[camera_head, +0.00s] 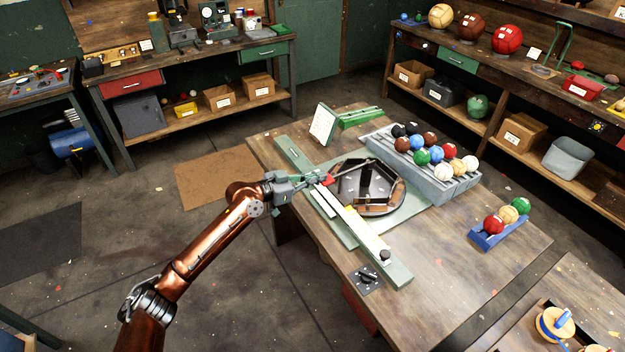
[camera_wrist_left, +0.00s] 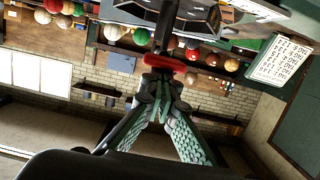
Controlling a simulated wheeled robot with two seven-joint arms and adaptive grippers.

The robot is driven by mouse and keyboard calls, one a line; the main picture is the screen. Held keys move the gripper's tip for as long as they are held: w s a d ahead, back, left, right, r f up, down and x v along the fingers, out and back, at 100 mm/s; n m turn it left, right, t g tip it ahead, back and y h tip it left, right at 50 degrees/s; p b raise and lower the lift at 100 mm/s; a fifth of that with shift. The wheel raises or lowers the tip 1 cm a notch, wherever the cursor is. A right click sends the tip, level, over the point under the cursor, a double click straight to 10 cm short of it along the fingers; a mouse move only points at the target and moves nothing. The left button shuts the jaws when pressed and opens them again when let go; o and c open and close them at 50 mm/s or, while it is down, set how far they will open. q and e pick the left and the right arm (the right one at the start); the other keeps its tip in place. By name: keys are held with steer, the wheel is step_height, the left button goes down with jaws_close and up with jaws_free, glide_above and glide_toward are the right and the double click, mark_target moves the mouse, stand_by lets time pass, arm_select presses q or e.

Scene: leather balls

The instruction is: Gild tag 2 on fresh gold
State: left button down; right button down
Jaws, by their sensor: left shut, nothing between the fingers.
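My left gripper (camera_head: 318,182) is shut and empty. Its fingertips are right by a small red piece (camera_head: 329,181) at the near end of a thin dark bar (camera_head: 352,168) that reaches over a dark round pan (camera_head: 402,198). In the left wrist view the fingers (camera_wrist_left: 166,78) come together just below the red piece (camera_wrist_left: 158,62); I cannot tell whether they touch it. I cannot make out tag 2. My right gripper is not in view.
A grey ribbed rack (camera_head: 440,190) holds several coloured balls. A blue tray (camera_head: 486,239) holds three balls. A white lettered card (camera_head: 323,124) stands at the back and shows in the left wrist view (camera_wrist_left: 281,60). A dark knob box (camera_head: 367,279) sits at the near edge. The table's right front is clear.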

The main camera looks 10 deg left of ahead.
arm_select(q)
steer(key=shift+f, duration=0.6)
steer(key=shift+s, duration=0.1)
steer(key=shift+r, duration=0.2)
step_height(320, 180, up, 5)
steer(key=p, duration=0.3)
steer(key=v, duration=1)
steer(key=shift+b, duration=0.45)
steer(key=shift+d+r, duration=0.1)
